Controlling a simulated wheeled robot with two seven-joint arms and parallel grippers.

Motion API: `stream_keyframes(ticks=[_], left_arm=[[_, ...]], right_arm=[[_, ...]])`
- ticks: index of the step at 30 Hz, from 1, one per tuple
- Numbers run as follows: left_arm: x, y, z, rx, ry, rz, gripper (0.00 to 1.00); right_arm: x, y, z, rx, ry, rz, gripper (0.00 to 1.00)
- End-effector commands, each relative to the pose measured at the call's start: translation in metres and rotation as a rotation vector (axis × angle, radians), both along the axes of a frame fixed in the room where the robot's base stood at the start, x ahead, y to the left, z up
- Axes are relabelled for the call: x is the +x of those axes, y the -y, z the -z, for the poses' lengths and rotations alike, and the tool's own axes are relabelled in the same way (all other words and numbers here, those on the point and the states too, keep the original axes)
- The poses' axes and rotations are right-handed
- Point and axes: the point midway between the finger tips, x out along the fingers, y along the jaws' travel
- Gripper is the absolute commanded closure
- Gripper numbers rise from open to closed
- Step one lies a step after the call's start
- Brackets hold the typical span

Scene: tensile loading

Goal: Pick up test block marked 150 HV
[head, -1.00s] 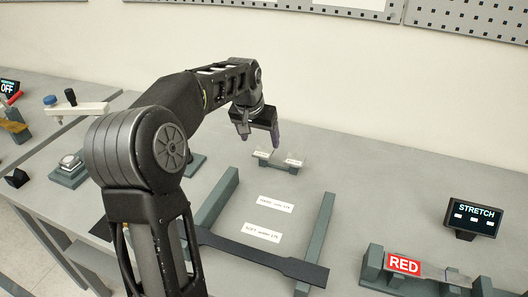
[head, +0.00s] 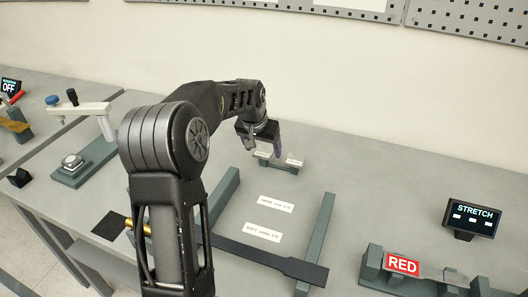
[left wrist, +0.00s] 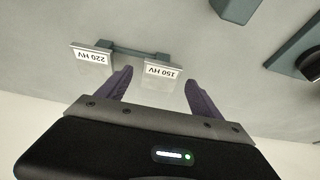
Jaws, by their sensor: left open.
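The test block marked 150 HV (left wrist: 165,82) is a small pale block with a white label, upside down in the left wrist view. The block marked 220 HV (left wrist: 90,58) stands beside it on the same grey holder (left wrist: 150,54). In the head view my left gripper (head: 264,149) is over the holder's left block, partly hiding it; the labels are too small to read there. My left gripper (left wrist: 160,78) is open, with its purple fingers to either side of the 150 HV block in the wrist picture. I cannot tell how deep they reach. My right gripper is not in view.
In front of the holder are grey rails (head: 320,240) with two labels and a dark flat specimen (head: 270,257) across them. A STRETCH display (head: 473,218) and a RED-labelled fixture (head: 403,264) are at right. A lever device (head: 86,165) stands at left.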

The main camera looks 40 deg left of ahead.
Motion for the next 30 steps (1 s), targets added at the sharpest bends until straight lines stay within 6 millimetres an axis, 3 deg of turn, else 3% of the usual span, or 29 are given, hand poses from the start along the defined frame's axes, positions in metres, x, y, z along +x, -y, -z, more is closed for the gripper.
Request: stream_keyframes(ticks=[14, 30], left_arm=[[0.0, 0.0002, -0.0004, 0.0, 0.0, 0.0, 0.25], [0.0, 0.0002, -0.0004, 0.0, 0.0, 0.0, 0.7]], right_arm=[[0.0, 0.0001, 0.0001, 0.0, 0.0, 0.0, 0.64], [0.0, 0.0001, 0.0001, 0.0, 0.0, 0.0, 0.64]])
